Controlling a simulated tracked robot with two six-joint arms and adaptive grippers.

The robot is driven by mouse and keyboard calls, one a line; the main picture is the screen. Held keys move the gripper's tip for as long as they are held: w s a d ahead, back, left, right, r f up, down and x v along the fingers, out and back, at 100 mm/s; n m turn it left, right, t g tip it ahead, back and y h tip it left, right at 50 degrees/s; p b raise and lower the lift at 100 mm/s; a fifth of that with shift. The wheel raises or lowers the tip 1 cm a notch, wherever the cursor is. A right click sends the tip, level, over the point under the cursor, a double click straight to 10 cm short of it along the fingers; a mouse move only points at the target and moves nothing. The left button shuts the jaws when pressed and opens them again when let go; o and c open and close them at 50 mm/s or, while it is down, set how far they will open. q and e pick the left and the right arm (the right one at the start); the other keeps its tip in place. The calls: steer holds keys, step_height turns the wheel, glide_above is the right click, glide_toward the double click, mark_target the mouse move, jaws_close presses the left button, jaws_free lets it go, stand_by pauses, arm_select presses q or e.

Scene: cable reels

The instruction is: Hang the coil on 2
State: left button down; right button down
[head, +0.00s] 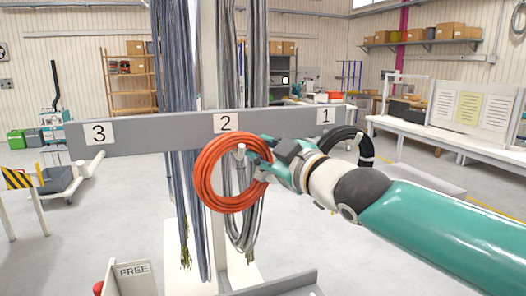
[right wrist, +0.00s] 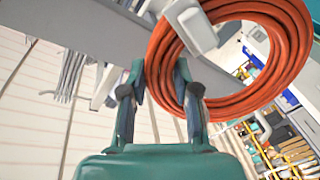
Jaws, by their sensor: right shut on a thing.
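The orange coil (head: 208,178) is upright in front of the grey rail (head: 170,132), below the label 2 (head: 226,123). The white end of peg 2 (head: 240,149) shows in the coil's opening, near its upper inner edge. My right gripper (head: 256,165) is shut on the coil's right side. In the right wrist view, the fingers (right wrist: 161,82) straddle the orange strands (right wrist: 163,68), and the white peg end (right wrist: 198,32) shows in front of part of the ring. Whether the coil's weight rests on the peg I cannot tell. My left gripper is not in view.
A black coil (head: 366,146) hangs at peg 1, just behind my right wrist. Peg 3 (head: 92,162) is empty at the left. Long grey cables (head: 180,70) hang behind the rail. A tray marked FREE (head: 133,270) stands below at the left.

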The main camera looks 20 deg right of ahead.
steer(key=shift+c, duration=0.7)
jaws_free()
steer(key=shift+s, duration=0.1)
steer(key=s+b, duration=0.3)
steer(key=s, duration=0.8)
steer(key=shift+d, duration=0.15)
stand_by(0.8)
steer(key=shift+w, duration=0.1)
stand_by(0.3)
